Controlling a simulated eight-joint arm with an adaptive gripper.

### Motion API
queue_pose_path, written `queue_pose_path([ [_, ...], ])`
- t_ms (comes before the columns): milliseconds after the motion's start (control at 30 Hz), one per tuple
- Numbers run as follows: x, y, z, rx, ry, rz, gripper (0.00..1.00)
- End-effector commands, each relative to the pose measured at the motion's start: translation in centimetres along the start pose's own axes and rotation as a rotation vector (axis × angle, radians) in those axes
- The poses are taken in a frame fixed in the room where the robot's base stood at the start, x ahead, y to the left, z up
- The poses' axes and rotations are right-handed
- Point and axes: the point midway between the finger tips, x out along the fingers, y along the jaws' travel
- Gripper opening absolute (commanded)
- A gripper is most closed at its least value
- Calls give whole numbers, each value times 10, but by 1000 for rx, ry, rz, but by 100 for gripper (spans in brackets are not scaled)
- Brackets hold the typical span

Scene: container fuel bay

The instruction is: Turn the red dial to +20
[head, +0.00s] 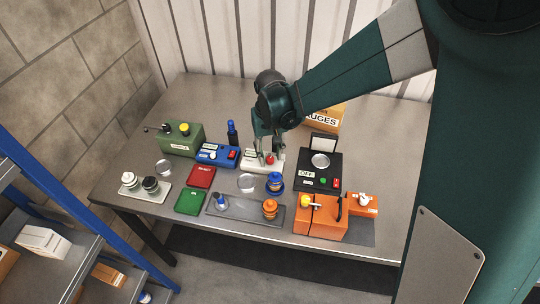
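A small red dial (269,160) sits on a low white box (250,166) near the middle of the table. The box has a small dark-lettered label, too small to read here. My gripper (267,150) points down from above, with its fingers right over the dial and partly hiding it and the box. I cannot tell whether the fingertips touch the dial or how far apart they are. The dial's pointer and scale cannot be made out.
A blue box (216,154) and dark blue bottle (232,133) stand close left, a black OFF box (320,168) right. A blue knob (275,182) is in front. A cardboard box (325,116) stands behind. The table (370,130) is bare at the back right.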

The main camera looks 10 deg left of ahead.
Motion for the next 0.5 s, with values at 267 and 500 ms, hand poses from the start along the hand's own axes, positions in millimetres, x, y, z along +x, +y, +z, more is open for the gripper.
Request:
queue_pose_path([
  [267, -29, 0, 0, 0, 0, 0, 32],
  [500, -64, 0, 0, 0, 0, 0, 32],
])
